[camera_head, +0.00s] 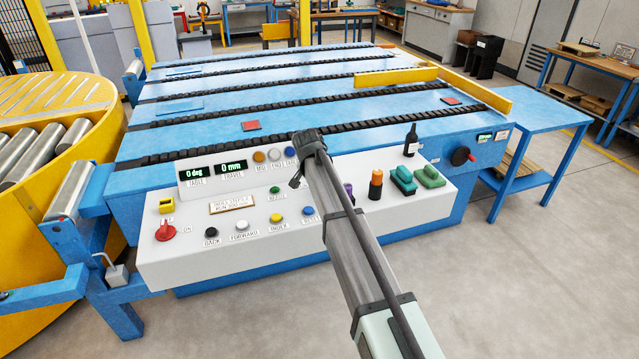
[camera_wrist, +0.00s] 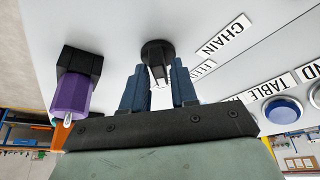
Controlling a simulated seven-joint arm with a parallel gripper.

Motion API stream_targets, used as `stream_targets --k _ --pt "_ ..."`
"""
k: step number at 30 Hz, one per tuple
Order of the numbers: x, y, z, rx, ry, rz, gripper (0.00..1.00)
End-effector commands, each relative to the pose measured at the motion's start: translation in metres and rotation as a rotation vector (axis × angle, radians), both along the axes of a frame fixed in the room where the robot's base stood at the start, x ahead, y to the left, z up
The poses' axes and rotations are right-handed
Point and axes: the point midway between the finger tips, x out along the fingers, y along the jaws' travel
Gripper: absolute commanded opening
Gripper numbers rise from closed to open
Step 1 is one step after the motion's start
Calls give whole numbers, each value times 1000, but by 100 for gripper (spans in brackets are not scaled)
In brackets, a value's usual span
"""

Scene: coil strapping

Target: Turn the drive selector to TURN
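The drive selector (camera_wrist: 158,52), a black round knob with a raised bar, shows in the wrist view on the white panel. A CHAIN label (camera_wrist: 222,38) sits to its right, with a smaller, partly hidden label below it. No TURN label is readable. My gripper (camera_wrist: 158,70) is open, with one dark blue finger on each side of the selector's bar. Small gaps seem to show beside the bar; contact cannot be told for sure. In the head view my gripper (camera_head: 296,182) is small and dark over the panel, and the selector cannot be made out there.
A purple knob (camera_wrist: 70,95) on a black base stands left of my gripper in the wrist view. The white console (camera_head: 215,258) carries a red switch (camera_head: 166,230), several coloured buttons, an orange-black part (camera_head: 376,184) and green blocks (camera_head: 430,178).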

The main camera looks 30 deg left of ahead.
Motion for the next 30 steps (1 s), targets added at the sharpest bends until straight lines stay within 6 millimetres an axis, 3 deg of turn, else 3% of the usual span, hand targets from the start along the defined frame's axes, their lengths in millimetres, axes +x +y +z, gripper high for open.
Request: stream_targets --k 4,14,20,30 --pt "0 0 0 0 0 1 42" --pt "-2 0 5 0 -1 1 42" --pt "-12 -1 29 1 -2 1 42" --pt "-37 1 90 1 -2 1 42"
